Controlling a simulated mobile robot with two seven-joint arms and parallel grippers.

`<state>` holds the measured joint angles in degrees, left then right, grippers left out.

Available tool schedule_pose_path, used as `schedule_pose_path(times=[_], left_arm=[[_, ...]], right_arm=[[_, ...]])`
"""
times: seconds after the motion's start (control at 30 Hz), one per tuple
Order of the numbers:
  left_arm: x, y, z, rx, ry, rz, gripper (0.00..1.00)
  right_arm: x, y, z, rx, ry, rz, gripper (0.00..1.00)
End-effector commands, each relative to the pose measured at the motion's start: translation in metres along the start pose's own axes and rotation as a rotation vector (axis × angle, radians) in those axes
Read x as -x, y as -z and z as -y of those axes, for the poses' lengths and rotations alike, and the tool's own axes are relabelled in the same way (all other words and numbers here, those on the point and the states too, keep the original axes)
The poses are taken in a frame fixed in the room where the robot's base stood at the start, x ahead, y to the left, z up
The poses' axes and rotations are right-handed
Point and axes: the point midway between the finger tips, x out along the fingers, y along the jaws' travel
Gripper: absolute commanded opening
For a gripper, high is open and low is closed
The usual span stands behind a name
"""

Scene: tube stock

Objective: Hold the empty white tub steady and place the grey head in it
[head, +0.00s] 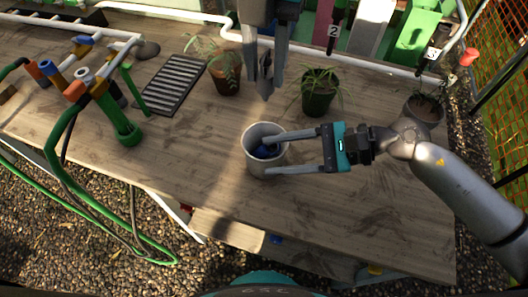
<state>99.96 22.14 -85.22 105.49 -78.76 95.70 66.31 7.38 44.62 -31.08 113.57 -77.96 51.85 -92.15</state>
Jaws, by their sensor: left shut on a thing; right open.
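The white tub (252,160) stands upright on the wooden table in the middle of the head view. Something dark blue (265,150) shows inside it. My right gripper (271,156) is open at the tub's right side. Its upper finger reaches over the rim at the opening and its lower finger lies along the near outside wall; I cannot tell whether they touch it. My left gripper (265,84) is above and behind the tub, pointing down, shut on a grey thing (264,66), which looks like the grey head. The fingers partly hide it.
Potted plants stand behind the tub, one at left (227,80) and one at right (319,100); another pot (424,110) is at far right. The table front (330,225) is clear.

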Motion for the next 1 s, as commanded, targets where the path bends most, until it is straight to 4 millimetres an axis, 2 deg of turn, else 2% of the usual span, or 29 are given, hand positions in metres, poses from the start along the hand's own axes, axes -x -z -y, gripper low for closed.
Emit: schedule_pose_path(times=[0.1, 0.23, 0.6, 1.0], left_arm=[[0.000, 0.000, 0.000, 0.000, 0.000, 0.000, 0.00], [0.000, 0.000, 0.000, 0.000, 0.000, 0.000, 0.00], [0.000, 0.000, 0.000, 0.000, 0.000, 0.000, 0.00], [0.000, 0.000, 0.000, 0.000, 0.000, 0.000, 0.00]], right_arm=[[-0.017, -0.001, 0.001, -0.001, 0.001, 0.003, 0.57], [-0.027, 0.000, 0.001, -0.001, 0.001, 0.001, 0.57], [-0.031, 0.000, 0.000, -0.001, 0.000, -0.001, 0.56], [-0.031, 0.000, 0.000, -0.001, 0.000, -0.001, 0.10]])
